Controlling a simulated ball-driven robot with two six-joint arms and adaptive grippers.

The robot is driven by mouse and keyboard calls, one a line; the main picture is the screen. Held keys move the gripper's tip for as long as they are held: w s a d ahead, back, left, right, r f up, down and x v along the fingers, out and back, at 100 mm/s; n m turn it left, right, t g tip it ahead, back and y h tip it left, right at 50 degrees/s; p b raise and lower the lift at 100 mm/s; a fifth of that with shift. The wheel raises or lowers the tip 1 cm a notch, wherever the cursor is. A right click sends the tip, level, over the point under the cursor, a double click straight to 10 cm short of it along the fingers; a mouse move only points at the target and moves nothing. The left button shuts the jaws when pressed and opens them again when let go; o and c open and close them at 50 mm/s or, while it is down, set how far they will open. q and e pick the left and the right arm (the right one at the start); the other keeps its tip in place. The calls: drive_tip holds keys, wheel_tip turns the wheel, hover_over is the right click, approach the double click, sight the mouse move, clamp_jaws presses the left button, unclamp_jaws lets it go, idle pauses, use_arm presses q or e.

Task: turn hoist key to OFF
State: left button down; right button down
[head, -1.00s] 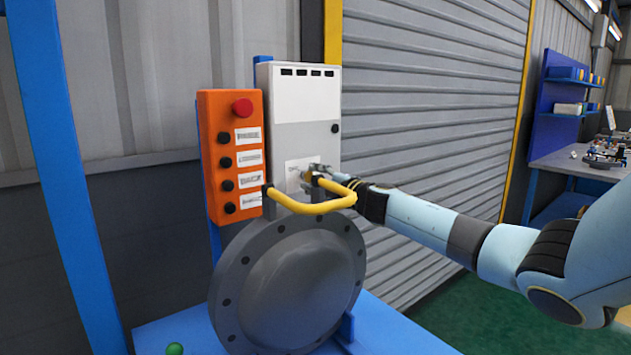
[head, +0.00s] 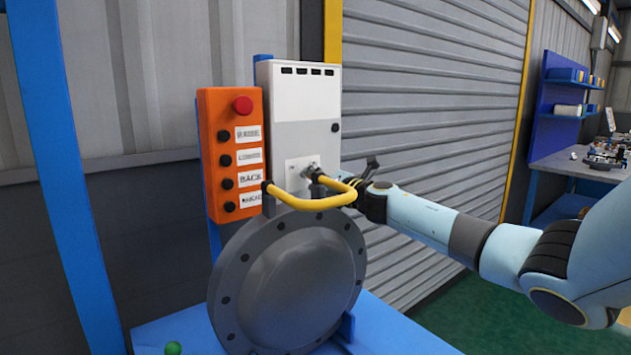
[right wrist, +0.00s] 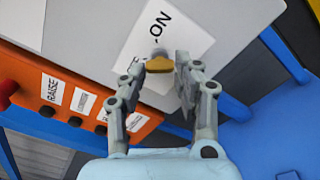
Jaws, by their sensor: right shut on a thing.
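The hoist key (right wrist: 160,66) is a small brass-coloured piece in the right wrist view, standing out from a white label plate (right wrist: 145,40) on the grey cabinet (head: 300,130). The plate reads "ON"; its other word is mostly covered by a finger. My right gripper (right wrist: 166,70) is shut on the key, one finger on each side. In the head view the right gripper (head: 314,172) reaches the plate from the right, just above the yellow handle. The key is too small to make out there. My left gripper is out of view.
A yellow handle (head: 310,203) stands close below the right gripper, above the grey flanged shell (head: 290,280). An orange button box (head: 216,150) with a red button hangs left of the cabinet. A roller shutter (head: 430,110) is behind; a workbench (head: 575,168) stands far right.

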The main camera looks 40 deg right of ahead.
drive_tip(key=shift+f+n, duration=0.2)
drive_tip(key=shift+n, duration=0.5)
drive_tip(key=c, duration=1)
unclamp_jaws()
drive_tip(key=shift+r, duration=0.1)
drive_tip(key=shift+o, duration=0.2)
drive_tip(key=s+a, duration=0.1)
drive_tip(key=s, duration=1.1)
drive_tip(key=shift+a, duration=0.2)
